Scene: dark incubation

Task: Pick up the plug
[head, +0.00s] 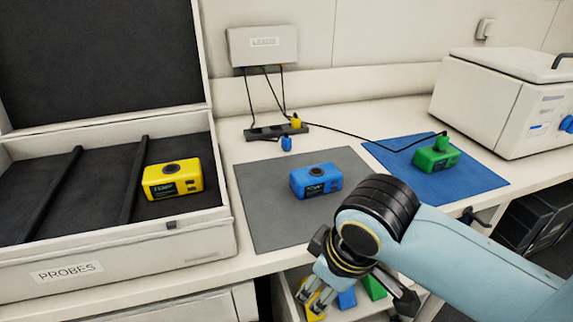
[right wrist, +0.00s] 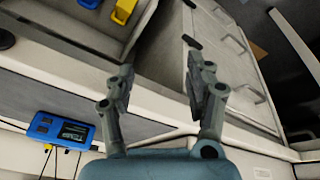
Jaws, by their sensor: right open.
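A small blue plug (head: 286,143) stands at the back edge of the grey mat, by a black strip. A yellow plug (head: 296,121) sits at the strip's right end. A green plug (head: 442,142) is on the green probe box (head: 436,159), with a black cable running to it. I cannot tell which plug is meant. My right gripper (head: 317,297) is open, low at the counter's front by an open drawer, well apart from these plugs. Its fingers show apart and empty in the right wrist view (right wrist: 163,85). My left gripper is not in view.
A blue box (head: 316,181) sits on the grey mat (head: 270,225). A yellow box (head: 172,180) lies in the open PROBES case (head: 130,252). The drawer holds yellow, blue (head: 347,299) and green (head: 374,288) pieces. A white machine (head: 500,100) stands right.

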